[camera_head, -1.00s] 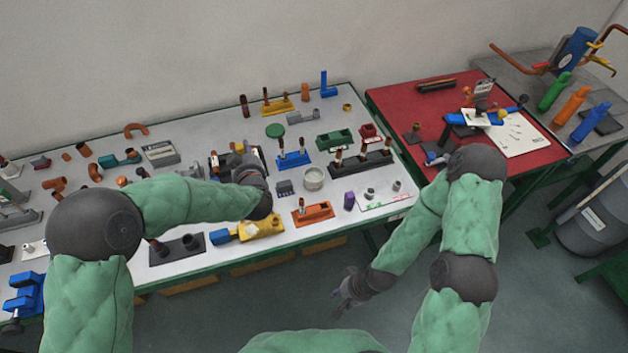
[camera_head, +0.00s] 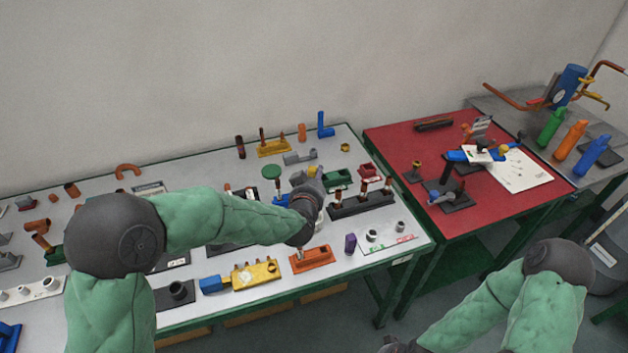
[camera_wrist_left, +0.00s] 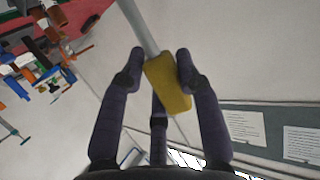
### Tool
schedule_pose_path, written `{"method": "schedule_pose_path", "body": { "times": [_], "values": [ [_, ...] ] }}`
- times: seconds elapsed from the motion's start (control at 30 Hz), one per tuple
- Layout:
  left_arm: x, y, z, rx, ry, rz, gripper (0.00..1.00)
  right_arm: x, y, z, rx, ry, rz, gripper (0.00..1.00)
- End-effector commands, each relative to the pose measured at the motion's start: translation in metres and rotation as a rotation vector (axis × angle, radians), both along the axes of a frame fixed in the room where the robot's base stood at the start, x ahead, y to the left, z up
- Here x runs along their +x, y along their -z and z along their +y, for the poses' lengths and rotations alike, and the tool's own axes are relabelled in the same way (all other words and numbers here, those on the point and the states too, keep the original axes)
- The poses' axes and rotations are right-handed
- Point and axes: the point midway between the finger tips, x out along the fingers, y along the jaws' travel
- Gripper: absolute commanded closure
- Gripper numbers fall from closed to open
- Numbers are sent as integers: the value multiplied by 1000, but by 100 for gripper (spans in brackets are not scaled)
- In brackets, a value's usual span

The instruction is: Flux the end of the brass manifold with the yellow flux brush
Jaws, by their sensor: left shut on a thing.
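My left gripper (camera_wrist_left: 160,56) is shut on the yellow flux brush (camera_wrist_left: 170,88), with its fingers on either side of the yellow block-like handle. A grey shaft runs from the handle past the top edge of the left wrist view, so the brush's tip is out of sight. In the head view my left gripper (camera_head: 314,180) is over the right half of the white table, mostly hidden by its own wrist. The brass manifold (camera_head: 256,275), a yellow block with several ports, lies near the table's front edge, left of and nearer than the gripper.
An orange fixture (camera_head: 312,258) lies right of the manifold, and a purple block (camera_head: 350,243) is beside it. A dark rack with copper posts (camera_head: 362,203) stands right of the gripper. The red table (camera_head: 400,140) adjoins on the right.

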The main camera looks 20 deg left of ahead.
Motion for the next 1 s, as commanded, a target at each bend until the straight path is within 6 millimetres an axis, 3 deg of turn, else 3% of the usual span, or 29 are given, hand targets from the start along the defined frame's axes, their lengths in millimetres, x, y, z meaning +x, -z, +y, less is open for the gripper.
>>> {"method": "schedule_pose_path", "body": {
  "times": [0.4, 1.0],
  "values": [
    [0, 0, 0, 1, 0, 1, 90, 0, -3, 0, 0, 0, 0, 60],
    [0, 50, 0, 0, -1, 0, 90, 0, 37, 0, 0, 0, 0, 60]
  ]
}}
